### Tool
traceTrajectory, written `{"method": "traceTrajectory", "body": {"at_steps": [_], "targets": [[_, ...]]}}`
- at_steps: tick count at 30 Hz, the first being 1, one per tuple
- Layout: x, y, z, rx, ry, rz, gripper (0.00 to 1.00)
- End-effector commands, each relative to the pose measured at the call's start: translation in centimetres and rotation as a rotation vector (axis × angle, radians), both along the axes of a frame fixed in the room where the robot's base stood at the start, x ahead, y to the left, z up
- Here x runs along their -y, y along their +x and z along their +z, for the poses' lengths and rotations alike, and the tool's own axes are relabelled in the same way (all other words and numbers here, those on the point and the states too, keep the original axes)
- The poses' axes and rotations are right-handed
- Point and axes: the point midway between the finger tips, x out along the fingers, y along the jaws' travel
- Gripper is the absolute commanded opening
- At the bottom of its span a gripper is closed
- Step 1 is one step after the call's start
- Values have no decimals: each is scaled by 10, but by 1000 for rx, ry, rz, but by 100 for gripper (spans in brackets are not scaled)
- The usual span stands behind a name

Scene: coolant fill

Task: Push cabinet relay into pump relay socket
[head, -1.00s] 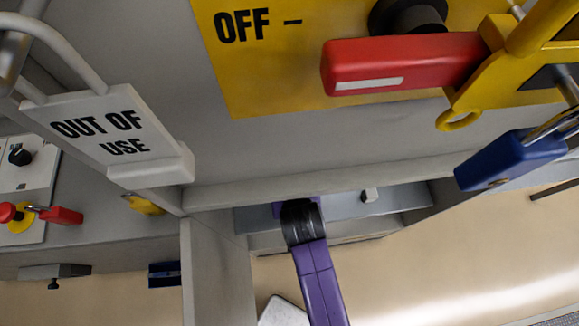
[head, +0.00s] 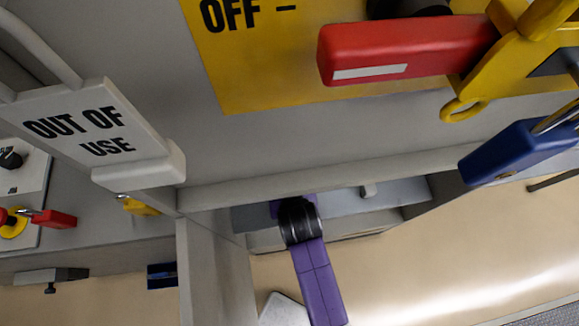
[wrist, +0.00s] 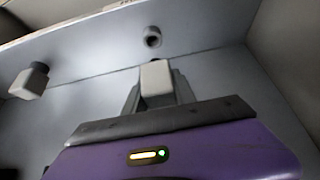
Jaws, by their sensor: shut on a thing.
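In the wrist view a small light grey block (wrist: 157,78), which I take to be the cabinet relay, sits between the grey fingers of my gripper (wrist: 157,93). My gripper is shut on it. Just past the block, a round fitting with a dark centre (wrist: 152,38) is on the grey cabinet wall. I cannot tell whether this is the pump relay socket, or whether the block touches anything. In the head view my purple arm reaches into a low recess under the panel. The fingers and held block are hidden there.
A similar grey block (wrist: 28,80) sticks out at the left in the wrist view. In the head view a red handle (head: 400,48), a blue padlock (head: 515,150) and an OUT OF USE sign (head: 85,125) are above and around the recess (head: 400,200).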

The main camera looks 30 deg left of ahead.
Motion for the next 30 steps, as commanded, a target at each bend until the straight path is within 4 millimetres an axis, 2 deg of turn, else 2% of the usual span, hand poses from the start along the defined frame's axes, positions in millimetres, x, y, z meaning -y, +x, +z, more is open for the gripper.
{"method": "traceTrajectory", "body": {"at_steps": [3, 10, 30], "targets": [[0, 0, -14, 0, 0, 0, 0], [0, 0, -31, 1, 1, 0, 0], [0, 0, -33, 1, 1, 0, 0]]}}
